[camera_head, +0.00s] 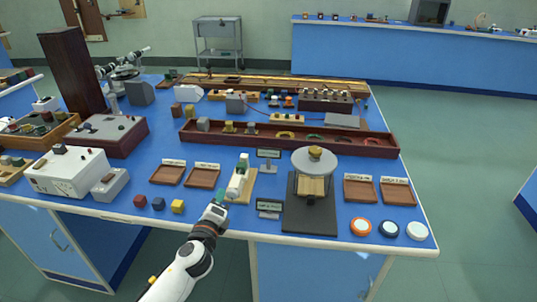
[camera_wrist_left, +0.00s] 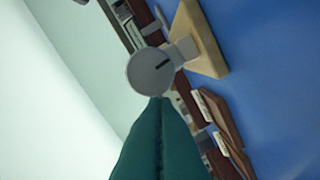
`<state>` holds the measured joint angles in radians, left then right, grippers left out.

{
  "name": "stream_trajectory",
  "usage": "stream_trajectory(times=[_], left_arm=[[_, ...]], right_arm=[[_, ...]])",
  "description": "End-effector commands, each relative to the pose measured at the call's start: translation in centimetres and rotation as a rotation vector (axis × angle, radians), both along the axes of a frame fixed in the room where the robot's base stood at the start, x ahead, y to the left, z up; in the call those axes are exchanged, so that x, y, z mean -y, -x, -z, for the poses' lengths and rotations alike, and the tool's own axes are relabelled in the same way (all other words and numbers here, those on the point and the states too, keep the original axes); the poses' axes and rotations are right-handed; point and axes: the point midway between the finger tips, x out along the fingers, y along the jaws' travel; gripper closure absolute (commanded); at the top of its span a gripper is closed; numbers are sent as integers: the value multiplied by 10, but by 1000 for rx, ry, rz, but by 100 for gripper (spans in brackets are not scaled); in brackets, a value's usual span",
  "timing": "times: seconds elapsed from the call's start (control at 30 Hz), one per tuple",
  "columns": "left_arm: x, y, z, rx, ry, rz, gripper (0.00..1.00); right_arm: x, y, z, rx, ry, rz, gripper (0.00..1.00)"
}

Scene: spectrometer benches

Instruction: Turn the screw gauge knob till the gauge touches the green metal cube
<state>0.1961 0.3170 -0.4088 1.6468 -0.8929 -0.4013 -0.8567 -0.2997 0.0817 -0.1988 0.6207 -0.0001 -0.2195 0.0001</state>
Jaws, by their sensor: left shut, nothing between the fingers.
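The screw gauge (camera_head: 236,186) is a pale instrument on a light wooden base (camera_head: 247,192) near the front middle of the blue table. A small green piece (camera_head: 243,161), likely the green metal cube, shows at its far end. Whether the gauge touches it is too small to tell. My left gripper (camera_head: 220,204) is just in front of the gauge's near end. In the left wrist view its green fingers (camera_wrist_left: 158,104) are shut and empty, tips close to the round grey knob (camera_wrist_left: 150,71) with a dark mark. Contact is unclear. The wooden base also shows there (camera_wrist_left: 212,45).
Red, blue and yellow cubes (camera_head: 158,204) lie left of my left gripper. A dark stand with a round pan (camera_head: 314,161) is to the right. Brown trays (camera_head: 203,178) flank the gauge. Round discs (camera_head: 389,228) lie at the front right edge.

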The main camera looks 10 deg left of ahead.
Motion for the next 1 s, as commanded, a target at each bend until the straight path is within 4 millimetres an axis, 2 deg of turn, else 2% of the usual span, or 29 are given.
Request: stream_trajectory(times=[0.63,1.0], left_arm=[[8,1,3,-2,1,5,100],[12,2,-1,-3,3,10,100]], right_arm=[[0,0,2,-1,-1,0,64],[-3,1,-5,-2,-3,0,64]])
